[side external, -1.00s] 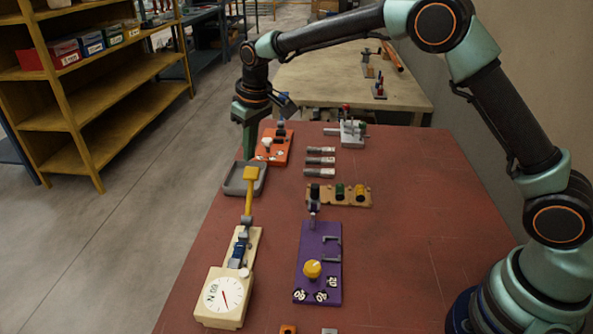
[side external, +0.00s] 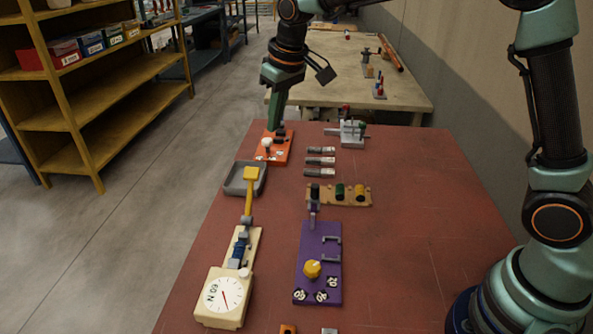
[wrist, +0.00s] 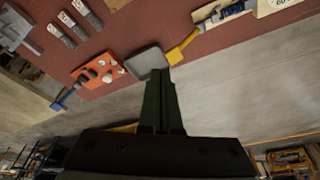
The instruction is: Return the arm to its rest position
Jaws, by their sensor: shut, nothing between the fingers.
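My gripper (side external: 277,122) is shut and empty. In the side view it points down at the far left of the red table, in front of or above the orange plate (side external: 270,150); I cannot tell its exact height. In the wrist view its closed green fingers (wrist: 161,75) reach toward the grey tray (wrist: 145,61), with the orange plate (wrist: 97,74) to the left. My arm is raised, and its upper links run out of the top of the side view.
The red table (side external: 400,240) holds a cream gauge device (side external: 223,298), a purple panel (side external: 318,265), a brown block with coloured cylinders (side external: 325,194), the grey tray (side external: 236,186) and a grey fixture (side external: 350,132). A wooden shelf (side external: 100,110) stands left. The table's right part is clear.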

